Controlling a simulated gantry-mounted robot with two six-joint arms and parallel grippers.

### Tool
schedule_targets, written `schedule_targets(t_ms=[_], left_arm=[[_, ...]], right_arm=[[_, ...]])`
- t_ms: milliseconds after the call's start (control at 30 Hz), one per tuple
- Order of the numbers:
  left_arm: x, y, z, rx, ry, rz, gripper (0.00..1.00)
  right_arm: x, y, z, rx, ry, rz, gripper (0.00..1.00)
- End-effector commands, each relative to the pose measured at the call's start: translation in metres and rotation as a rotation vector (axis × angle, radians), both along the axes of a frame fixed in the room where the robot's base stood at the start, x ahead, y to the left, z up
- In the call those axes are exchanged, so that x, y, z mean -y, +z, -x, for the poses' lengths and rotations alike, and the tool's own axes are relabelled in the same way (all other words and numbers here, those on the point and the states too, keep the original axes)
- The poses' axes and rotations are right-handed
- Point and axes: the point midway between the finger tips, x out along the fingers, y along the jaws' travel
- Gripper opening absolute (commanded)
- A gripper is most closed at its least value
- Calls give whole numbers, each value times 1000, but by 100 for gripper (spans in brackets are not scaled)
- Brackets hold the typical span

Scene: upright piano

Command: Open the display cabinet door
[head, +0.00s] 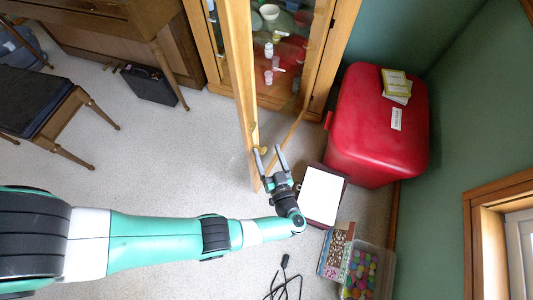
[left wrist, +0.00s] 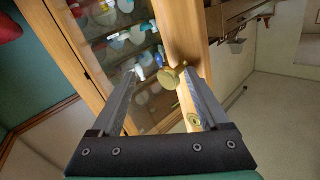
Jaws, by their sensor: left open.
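The wooden display cabinet (head: 320,60) stands at the top of the head view. Its door (head: 240,80) is swung outward, standing well away from the cabinet front. A small brass knob (head: 263,150) is on the door near its free edge; it also shows in the left wrist view (left wrist: 172,77). My left gripper (head: 269,150) is open at the door's free edge. In the left wrist view its fingers (left wrist: 163,80) lie to either side of the knob, near their tips. I cannot tell whether they touch it. My right gripper is not in view.
A red container (head: 375,130) stands right of the cabinet. A framed white board (head: 322,195), a patterned box (head: 337,250), a bin of colored balls (head: 362,272) and a black cable (head: 284,280) are on the floor. A piano bench (head: 40,110) and black case (head: 150,84) are left; floor between is clear.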

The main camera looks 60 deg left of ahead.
Motion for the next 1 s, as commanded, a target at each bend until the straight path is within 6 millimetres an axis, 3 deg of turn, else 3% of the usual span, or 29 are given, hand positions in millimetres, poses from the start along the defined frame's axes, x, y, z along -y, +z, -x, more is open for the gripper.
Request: schedule_targets(t_ms=[600,767,1000], left_arm=[[5,4,-2,6,-6,-4,68],[30,4,5,4,-10,-2,68],[86,0,22,1,-6,-1,68]], right_arm=[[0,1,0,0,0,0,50],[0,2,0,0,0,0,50],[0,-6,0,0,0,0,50]])
